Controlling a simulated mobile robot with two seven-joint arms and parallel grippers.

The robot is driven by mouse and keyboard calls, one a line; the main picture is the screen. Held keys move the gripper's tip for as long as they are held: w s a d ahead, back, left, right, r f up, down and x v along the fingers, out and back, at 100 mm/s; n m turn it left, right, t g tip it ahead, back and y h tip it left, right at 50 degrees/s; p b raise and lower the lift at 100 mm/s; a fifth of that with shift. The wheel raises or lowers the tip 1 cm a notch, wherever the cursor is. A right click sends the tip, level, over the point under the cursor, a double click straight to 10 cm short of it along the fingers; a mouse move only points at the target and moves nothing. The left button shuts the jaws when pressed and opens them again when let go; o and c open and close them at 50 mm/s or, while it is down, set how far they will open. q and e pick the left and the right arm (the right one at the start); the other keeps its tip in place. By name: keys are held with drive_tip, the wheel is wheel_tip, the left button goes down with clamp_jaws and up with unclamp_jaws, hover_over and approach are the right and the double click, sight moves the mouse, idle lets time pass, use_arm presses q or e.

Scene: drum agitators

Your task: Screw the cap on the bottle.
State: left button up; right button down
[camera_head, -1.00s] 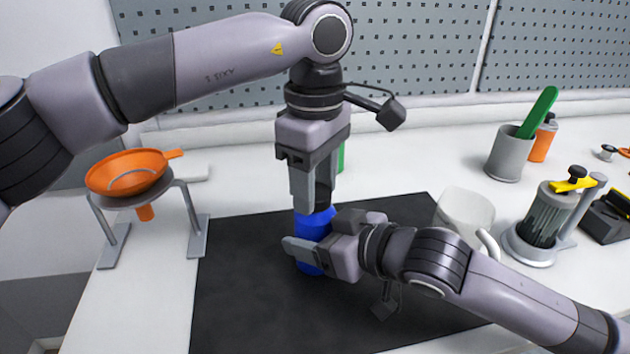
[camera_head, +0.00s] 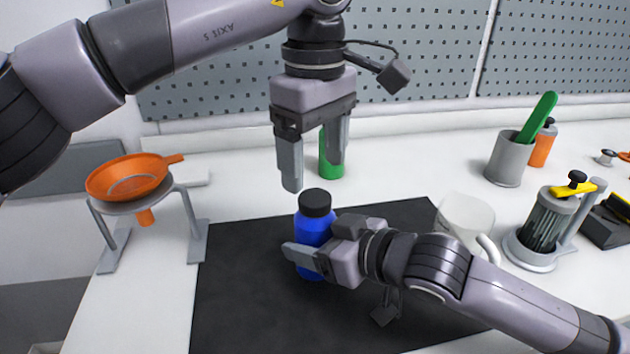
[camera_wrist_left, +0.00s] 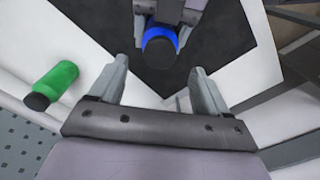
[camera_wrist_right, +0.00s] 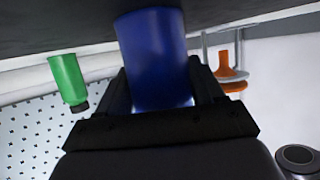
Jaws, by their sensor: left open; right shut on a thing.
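The blue bottle (camera_head: 313,231) stands upright on the black mat (camera_head: 245,300), with the black cap (camera_head: 315,203) on its top. My right gripper (camera_head: 306,256) is shut on the bottle's body from the right; the bottle also fills the middle of the right wrist view (camera_wrist_right: 155,60). My left gripper (camera_head: 314,165) is open and empty, pointing down above and slightly behind the cap, apart from it. In the left wrist view the cap (camera_wrist_left: 159,52) shows beyond the open fingers. Whether the cap is tight cannot be told.
A green bottle (camera_head: 331,160) stands behind the mat. An orange funnel (camera_head: 128,178) sits in a grey stand at left. A white mug (camera_head: 464,220), a grey cup (camera_head: 507,160) and a yellow-topped device (camera_head: 548,222) stand at right. The mat's front left is clear.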

use_arm(q)
wheel_tip(320, 180, up, 7)
idle(0.3)
use_arm(e)
drive_tip(key=shift+c, duration=0.3)
unclamp_jaws()
drive_tip(key=shift+v, duration=3.6)
